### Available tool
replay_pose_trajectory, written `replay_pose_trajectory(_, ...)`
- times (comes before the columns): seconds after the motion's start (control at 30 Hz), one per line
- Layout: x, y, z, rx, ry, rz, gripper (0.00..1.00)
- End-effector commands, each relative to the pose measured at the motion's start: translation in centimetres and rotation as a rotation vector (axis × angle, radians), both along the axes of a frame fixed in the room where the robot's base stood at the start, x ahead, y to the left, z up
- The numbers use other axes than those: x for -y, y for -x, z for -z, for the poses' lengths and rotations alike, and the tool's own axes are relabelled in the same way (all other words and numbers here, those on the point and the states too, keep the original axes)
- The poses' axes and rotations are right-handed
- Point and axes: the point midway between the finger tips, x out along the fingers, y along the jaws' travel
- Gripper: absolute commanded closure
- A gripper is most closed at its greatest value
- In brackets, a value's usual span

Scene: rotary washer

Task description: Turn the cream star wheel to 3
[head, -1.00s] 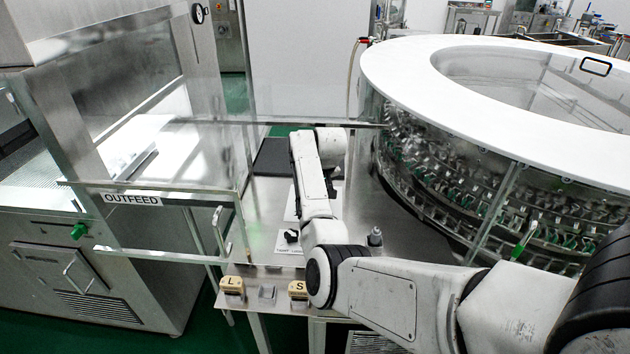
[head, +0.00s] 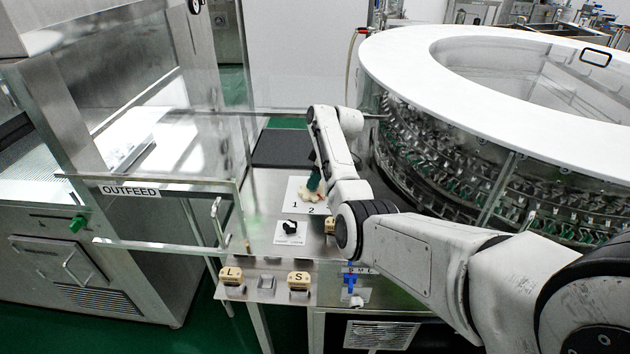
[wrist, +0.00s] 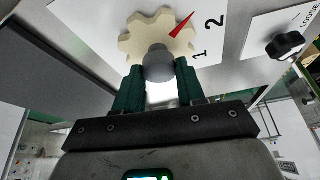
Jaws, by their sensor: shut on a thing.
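The cream star wheel (wrist: 135,34) lies on a white plate and has a grey centre knob (wrist: 158,62). My gripper (wrist: 159,74) has its green fingers on either side of this knob and is shut on it. A red pointer (wrist: 182,27) on the wheel points to the upper right in the wrist view, close to the printed 2 and on the side away from the 1. No 3 shows in either view. In the head view the star wheel (head: 311,195) is partly hidden by my gripper (head: 314,184); the 1 and 2 show below it.
A black knob (head: 291,226) on its own white plate sits near the star wheel. Cream blocks marked L (head: 231,276) and S (head: 299,280) and a blue lever (head: 351,280) are at the front. The round washer (head: 400,45) stands right, the glass outfeed guard (head: 170,215) left.

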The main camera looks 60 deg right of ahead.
Motion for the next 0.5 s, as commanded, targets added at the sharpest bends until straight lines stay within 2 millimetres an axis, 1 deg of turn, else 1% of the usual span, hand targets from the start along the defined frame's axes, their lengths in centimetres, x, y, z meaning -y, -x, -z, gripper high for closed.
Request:
replay_pose_trajectory(0.2, 0.16, -0.14, -0.05, 0.004, 0.003, -0.102, 0.91)
replay_pose_trajectory(0.5, 0.13, -0.19, -0.16, 0.004, 0.003, -0.16, 0.91)
